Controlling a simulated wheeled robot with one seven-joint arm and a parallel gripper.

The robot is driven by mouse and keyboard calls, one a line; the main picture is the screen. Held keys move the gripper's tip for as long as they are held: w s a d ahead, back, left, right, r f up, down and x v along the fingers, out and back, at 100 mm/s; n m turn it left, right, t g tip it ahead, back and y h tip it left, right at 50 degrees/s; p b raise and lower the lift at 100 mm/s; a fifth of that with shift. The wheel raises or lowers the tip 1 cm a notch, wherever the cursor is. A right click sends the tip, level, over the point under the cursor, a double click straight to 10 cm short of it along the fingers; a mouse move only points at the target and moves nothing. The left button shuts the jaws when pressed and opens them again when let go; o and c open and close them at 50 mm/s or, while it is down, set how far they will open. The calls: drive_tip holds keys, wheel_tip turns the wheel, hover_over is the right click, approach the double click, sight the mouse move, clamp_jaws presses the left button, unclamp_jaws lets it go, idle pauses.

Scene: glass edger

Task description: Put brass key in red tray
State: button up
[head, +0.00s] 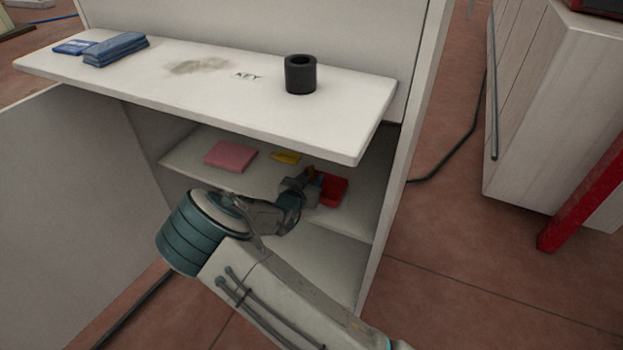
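The red tray (333,188) sits on the upper inside shelf of the open cabinet, towards its right side. My gripper (314,176) reaches into the cabinet at the tray's left side and hides part of it. A small brassy-orange bit shows at my gripper's tip; it may be the brass key, but it is too small to tell. The fingers are too small and covered to show whether they are open or shut. I cannot tell whether my gripper touches the tray.
A pink pad (230,156) and a yellow item (286,157) lie on the same shelf (188,150). The cabinet's side wall stands close at right.

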drive_tip(key=shift+r, duration=0.1)
drive_tip(key=shift+r, duration=0.2)
drive_tip(key=p+v, duration=0.2)
drive_tip(key=v, duration=0.8)
drive_tip(key=shift+s+a+p, duration=0.15)
drive_tip(key=shift+s+p, duration=0.15)
drive_tip(key=shift+s, duration=0.1)
drive_tip(key=shift+s+a+r, duration=0.15)
drive_tip(key=shift+s, duration=0.4)
drive_tip(key=shift+s, duration=0.1)
